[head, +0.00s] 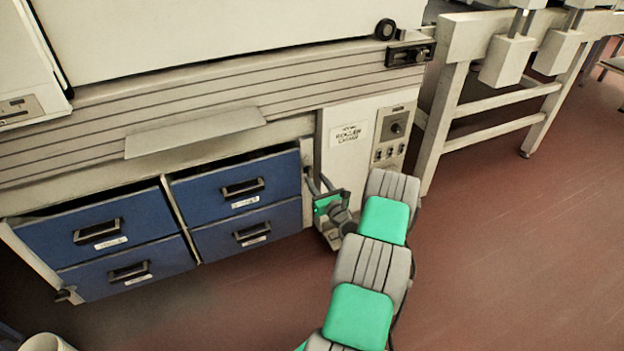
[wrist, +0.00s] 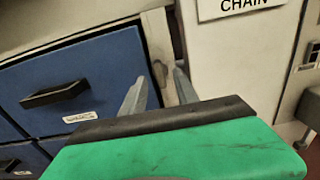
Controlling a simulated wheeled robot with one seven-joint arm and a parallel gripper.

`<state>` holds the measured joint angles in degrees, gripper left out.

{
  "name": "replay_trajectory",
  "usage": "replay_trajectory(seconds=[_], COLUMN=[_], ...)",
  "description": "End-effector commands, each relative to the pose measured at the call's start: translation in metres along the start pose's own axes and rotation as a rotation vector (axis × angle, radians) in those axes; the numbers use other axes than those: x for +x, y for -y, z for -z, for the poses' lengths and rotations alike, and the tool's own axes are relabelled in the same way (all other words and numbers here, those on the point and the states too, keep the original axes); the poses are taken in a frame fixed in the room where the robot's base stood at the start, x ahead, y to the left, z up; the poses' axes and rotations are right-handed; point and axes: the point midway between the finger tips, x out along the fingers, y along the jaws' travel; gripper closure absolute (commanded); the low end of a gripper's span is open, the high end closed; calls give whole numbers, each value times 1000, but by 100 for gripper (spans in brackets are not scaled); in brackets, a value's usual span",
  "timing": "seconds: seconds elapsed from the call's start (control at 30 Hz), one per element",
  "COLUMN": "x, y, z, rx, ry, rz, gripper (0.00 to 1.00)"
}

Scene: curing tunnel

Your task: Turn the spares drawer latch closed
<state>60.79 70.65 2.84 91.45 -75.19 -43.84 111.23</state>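A bank of blue drawers (head: 241,186) stands under the machine, with black handles and white labels too small to read. A small dark latch-like part (head: 307,171) is on the pale post right of the upper right drawer. In the wrist view a dark part (wrist: 159,72) shows on that post between my fingers, partly hidden. My gripper (head: 317,181) is at this post, fingers apart and pointing at it; contact cannot be told. The wrist view shows the two grey fingers (wrist: 159,84) open, with nothing clearly held. Another dark latch-like knob (head: 64,294) is at the lower left post.
A pale control box (head: 350,170) marked "ROLLER CHAIN" stands just right of my gripper, with a dial and switches. A grey shelf flap (head: 195,132) juts out above the drawers. A pale bench frame (head: 450,105) stands to the right. The red floor (head: 510,250) in front is clear.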

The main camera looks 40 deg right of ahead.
Motion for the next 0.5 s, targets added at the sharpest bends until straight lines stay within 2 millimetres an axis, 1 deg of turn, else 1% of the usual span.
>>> replay_trajectory(seconds=[0.03, 0.1, 0.2, 0.3, 0.5], x=[10, 23, 35, 41, 41], y=[-2, -2, -2, -2, -2], z=[2, 2, 2, 1, 0], rx=[-4, -4, -3, -2, -2], ry=[2, 2, 0, -1, -1], rz=[-5, -4, -3, -2, -2], gripper=[64, 64, 64, 64, 64])
